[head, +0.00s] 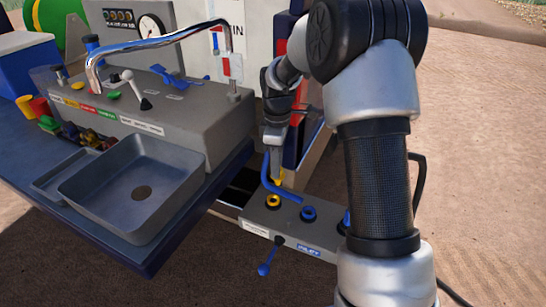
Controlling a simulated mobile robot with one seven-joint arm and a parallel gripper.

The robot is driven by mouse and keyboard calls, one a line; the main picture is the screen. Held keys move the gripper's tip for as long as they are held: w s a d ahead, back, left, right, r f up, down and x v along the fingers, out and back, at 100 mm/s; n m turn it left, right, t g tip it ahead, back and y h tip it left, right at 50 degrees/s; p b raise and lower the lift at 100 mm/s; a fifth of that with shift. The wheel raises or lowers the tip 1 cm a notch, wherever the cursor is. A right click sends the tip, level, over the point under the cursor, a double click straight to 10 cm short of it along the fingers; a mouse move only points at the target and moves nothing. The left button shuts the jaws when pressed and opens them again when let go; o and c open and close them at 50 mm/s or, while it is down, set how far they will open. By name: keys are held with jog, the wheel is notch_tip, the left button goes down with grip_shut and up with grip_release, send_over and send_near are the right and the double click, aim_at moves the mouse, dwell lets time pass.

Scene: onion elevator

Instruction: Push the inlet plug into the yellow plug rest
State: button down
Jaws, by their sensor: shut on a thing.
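My gripper (275,145) points down in the middle of the head view, above the grey panel. It is shut on the inlet plug (279,178), a slim piece whose yellow lower end shows below the fingers. The fingers hide its upper part. The yellow plug rest (272,200) is a yellow ring with a dark hole on the panel's left part. The plug's lower end appears just above and slightly right of this ring, apart from it; the exact gap cannot be told. A bent blue bar (266,178) runs close in front of the plug.
A blue ring (308,213) sits right of the yellow one on the grey panel (320,232). A blue lever (265,268) sticks out from its front. A sink (135,190) and a control console (165,115) stand left. My arm hides the panel's right end.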

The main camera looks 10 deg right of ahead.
jog(key=w+f+n+b, duration=0.2)
jog(key=w+f+n, duration=0.3)
jog(key=f+n, duration=0.5)
jog(key=shift+w+f+n+b, duration=0.25)
jog(key=shift+f+n+b, duration=0.15)
jog(key=shift+f, duration=0.25)
jog(key=shift+f, duration=0.25)
dwell(0.8)
jog(key=shift+f, duration=0.4)
jog(key=shift+f+b, duration=0.4)
jog(key=shift+f, duration=0.05)
jog(key=shift+f, duration=0.3)
jog(key=shift+f, duration=0.15)
dwell(0.4)
jog(key=shift+f+b, duration=0.35)
